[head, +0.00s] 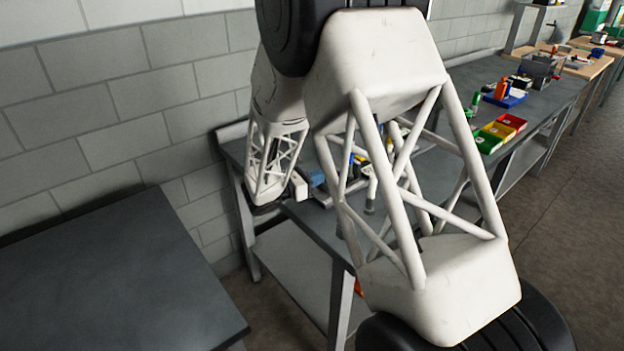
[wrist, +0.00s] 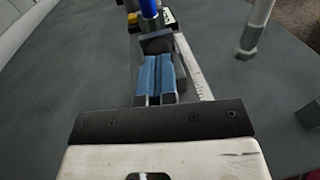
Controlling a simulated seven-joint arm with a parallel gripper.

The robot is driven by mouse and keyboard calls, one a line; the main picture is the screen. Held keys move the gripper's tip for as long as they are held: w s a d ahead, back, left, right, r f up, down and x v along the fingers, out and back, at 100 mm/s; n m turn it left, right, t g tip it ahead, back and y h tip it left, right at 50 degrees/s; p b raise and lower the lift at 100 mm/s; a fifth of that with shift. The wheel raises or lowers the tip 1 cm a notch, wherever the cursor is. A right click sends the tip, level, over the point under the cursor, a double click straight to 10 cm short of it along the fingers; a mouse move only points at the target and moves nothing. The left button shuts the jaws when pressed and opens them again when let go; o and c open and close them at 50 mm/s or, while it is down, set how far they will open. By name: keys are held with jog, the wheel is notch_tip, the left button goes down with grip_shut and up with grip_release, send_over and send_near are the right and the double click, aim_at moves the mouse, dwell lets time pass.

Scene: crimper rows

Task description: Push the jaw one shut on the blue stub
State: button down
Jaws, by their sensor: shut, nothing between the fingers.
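In the wrist view my gripper (wrist: 157,78) has its two blue-grey fingers side by side, closed together with nothing between them. Just past the fingertips is a dark grey rounded part (wrist: 156,46); I cannot tell whether they touch. Beyond it a bright blue stub (wrist: 149,8) stands in a grey collar, near the top edge. A yellow part (wrist: 133,20) is left of it. I cannot tell which part is jaw one or how far it is open. In the head view my arm hides most of this area.
A pale rail with tick marks (wrist: 190,68) runs along the right of my fingers. Coloured bins (head: 497,131) sit farther along the bench. Bare bench shows on the left.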

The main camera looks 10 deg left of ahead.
dwell(0.3)
jog(key=shift+w+x, duration=0.25)
jog(key=shift+x, duration=1.65)
jog(key=shift+a+r, duration=0.1)
jog(key=shift+a, duration=0.1)
jog(key=v, duration=1.4)
dwell(0.4)
